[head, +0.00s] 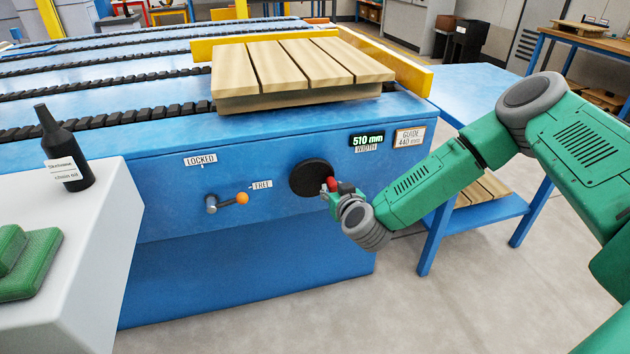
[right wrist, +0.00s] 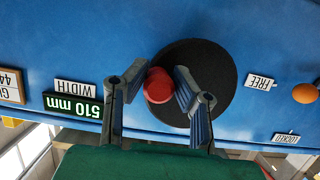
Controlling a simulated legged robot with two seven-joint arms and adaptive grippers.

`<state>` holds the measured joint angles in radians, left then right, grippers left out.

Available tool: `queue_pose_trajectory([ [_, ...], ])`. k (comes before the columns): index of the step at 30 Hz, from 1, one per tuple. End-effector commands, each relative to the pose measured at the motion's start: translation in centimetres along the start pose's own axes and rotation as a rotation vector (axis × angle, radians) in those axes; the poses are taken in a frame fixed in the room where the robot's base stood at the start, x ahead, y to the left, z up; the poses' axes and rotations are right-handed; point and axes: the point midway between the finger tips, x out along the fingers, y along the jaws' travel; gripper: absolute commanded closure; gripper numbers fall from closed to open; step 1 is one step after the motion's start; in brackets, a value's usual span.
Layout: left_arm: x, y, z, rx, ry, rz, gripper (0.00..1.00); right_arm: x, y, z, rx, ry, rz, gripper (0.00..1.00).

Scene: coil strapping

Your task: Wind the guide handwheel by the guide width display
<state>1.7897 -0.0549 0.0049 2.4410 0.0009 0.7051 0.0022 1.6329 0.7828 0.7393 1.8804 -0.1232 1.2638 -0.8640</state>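The guide handwheel (head: 308,177) is a black disc on the front of the blue conveyor, with a red knob (head: 331,184). It also shows in the right wrist view (right wrist: 222,72), with the red knob (right wrist: 158,86) between my fingers. My right gripper (head: 335,191) is at the knob, its fingertips close against both sides, and looks shut on it. The guide width display (head: 367,139) reads 510 mm. A sign beside it (head: 409,138) reads GUIDE 440 mm. The lever with the orange knob (head: 242,198) points to the FREE label (head: 262,185). My left gripper is not in view.
A stack of wooden boards (head: 300,70) lies on the conveyor chains by a yellow guide rail (head: 385,62). A white cabinet (head: 90,230) with a dark oil bottle (head: 66,150) stands at left. A blue table (head: 480,90) stands at right. Floor in front is clear.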

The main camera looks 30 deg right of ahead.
Motion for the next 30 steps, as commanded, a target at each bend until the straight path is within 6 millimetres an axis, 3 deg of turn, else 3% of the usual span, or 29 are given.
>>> queue_pose_trajectory([
  [7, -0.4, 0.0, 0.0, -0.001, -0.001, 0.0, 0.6, -0.1, -0.3, 0.1, -0.003, -0.004, -0.021, 1.0],
  [30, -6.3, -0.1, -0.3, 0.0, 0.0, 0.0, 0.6, -0.7, -0.2, -1.8, -0.369, 0.001, 0.093, 1.0],
])
